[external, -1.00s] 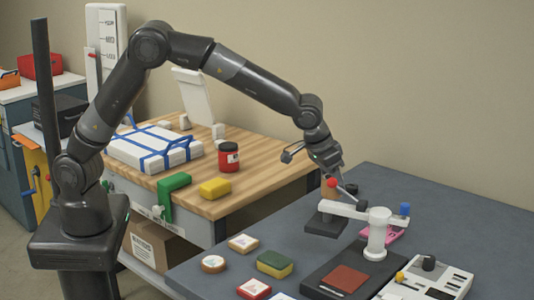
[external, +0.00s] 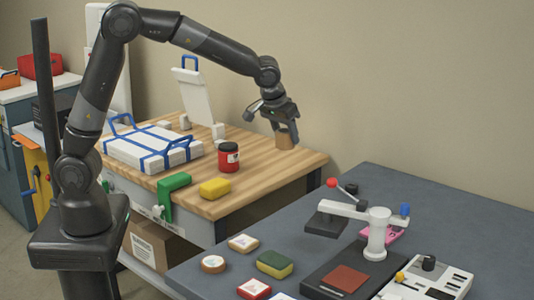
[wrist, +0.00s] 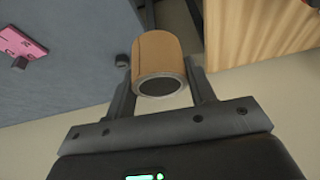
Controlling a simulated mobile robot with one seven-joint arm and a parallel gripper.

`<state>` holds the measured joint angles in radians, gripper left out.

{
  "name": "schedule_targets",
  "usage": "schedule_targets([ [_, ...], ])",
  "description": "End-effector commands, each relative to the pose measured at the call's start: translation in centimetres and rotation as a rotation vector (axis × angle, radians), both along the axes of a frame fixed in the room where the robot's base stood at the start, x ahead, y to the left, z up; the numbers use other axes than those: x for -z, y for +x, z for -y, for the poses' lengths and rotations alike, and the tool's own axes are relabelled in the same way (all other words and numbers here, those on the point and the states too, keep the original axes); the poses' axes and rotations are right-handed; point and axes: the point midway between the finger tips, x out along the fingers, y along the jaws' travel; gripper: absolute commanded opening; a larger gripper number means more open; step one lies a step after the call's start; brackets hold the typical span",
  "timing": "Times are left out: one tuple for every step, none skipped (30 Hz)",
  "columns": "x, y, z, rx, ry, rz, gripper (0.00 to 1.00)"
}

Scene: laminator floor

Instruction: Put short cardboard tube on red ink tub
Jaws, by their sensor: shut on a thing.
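The short cardboard tube (external: 285,138) is brown and sits between the fingers of my gripper (external: 284,128), which is shut on it. In the wrist view the tube (wrist: 157,58) is held between both fingers (wrist: 162,80), with its dark round end facing the camera. In the external view the tube is over the right back part of the wooden table; I cannot tell whether it touches the top. The red ink tub (external: 228,158), with a black lid and a pale label, stands upright on the wooden table, to the left of my gripper and apart from it.
A yellow block (external: 215,188) and a green clamp-like object (external: 173,188) lie in front of the tub. A white block with blue straps (external: 150,150) is to its left. The grey table (external: 430,195) holds a white press-like device (external: 376,235). The wooden tabletop between tub and gripper is clear.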

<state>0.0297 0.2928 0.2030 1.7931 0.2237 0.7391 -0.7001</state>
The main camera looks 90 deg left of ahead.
Motion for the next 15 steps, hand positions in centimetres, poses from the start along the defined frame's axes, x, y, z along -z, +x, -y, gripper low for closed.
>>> schedule_targets([
  [-0.6,-1.9,-2.5,-0.055,0.0,0.002,0.28],
  [-0.9,-2.9,-3.8,-0.084,0.001,0.003,0.28],
  [-1.2,-4.3,-5.4,-0.124,-0.001,0.004,0.28],
  [-1.4,-5.3,-6.4,-0.151,-0.001,0.003,0.28],
  [-1.6,-6.4,-7.5,-0.179,-0.001,0.003,0.28],
  [-1.8,-7.7,-8.7,-0.213,-0.001,0.003,0.28],
  [-1.9,-8.7,-9.5,-0.237,-0.001,0.003,0.28],
  [-2.0,-9.6,-10.3,-0.259,-0.002,0.003,0.28],
  [-2.2,-10.7,-11.2,-0.286,-0.002,0.004,0.28],
  [-2.3,-11.5,-11.7,-0.306,-0.003,0.004,0.28],
  [-2.3,-12.1,-12.2,-0.321,-0.003,0.003,0.28],
  [-2.4,-12.9,-12.8,-0.34,-0.002,0.003,0.28],
  [-2.5,-13.4,-13.1,-0.35,-0.002,0.003,0.28],
  [-2.5,-13.8,-13.3,-0.36,-0.002,0.003,0.28],
  [-2.5,-14.3,-13.7,-0.371,-0.002,0.003,0.28],
])
